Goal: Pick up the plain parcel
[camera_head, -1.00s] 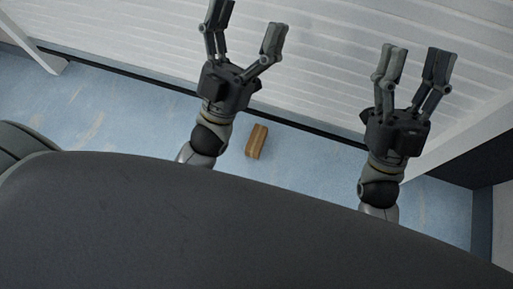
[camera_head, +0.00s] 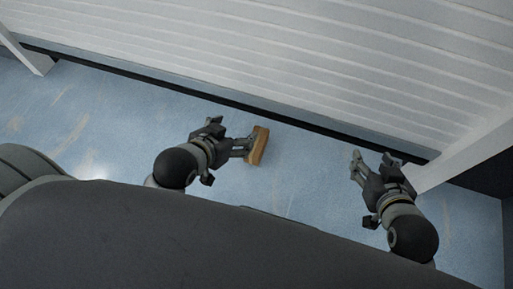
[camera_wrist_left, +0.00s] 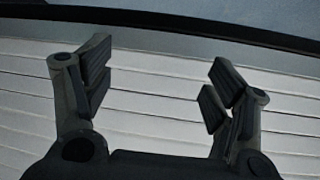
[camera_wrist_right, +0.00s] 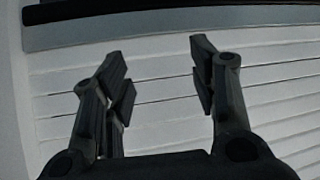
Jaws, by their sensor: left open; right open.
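The plain parcel, a small brown box (camera_head: 260,147), lies in the middle of the head view, over the blue floor. My left gripper (camera_head: 242,146) is open, with its fingertips beside the parcel's left edge and partly overlapping it in the picture. I cannot tell whether they touch. In the left wrist view my left gripper (camera_wrist_left: 155,80) has its fingers apart with only white slats behind; no parcel shows there. My right gripper (camera_head: 371,160) is open and empty, to the right of the parcel. In the right wrist view the right gripper (camera_wrist_right: 158,65) also shows a clear gap.
A large white slatted surface (camera_head: 330,60) fills the top of the head view, with a dark edge along its lower side. A white post (camera_head: 465,155) stands close to the right of my right gripper. Blue floor (camera_head: 110,115) is clear at the left.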

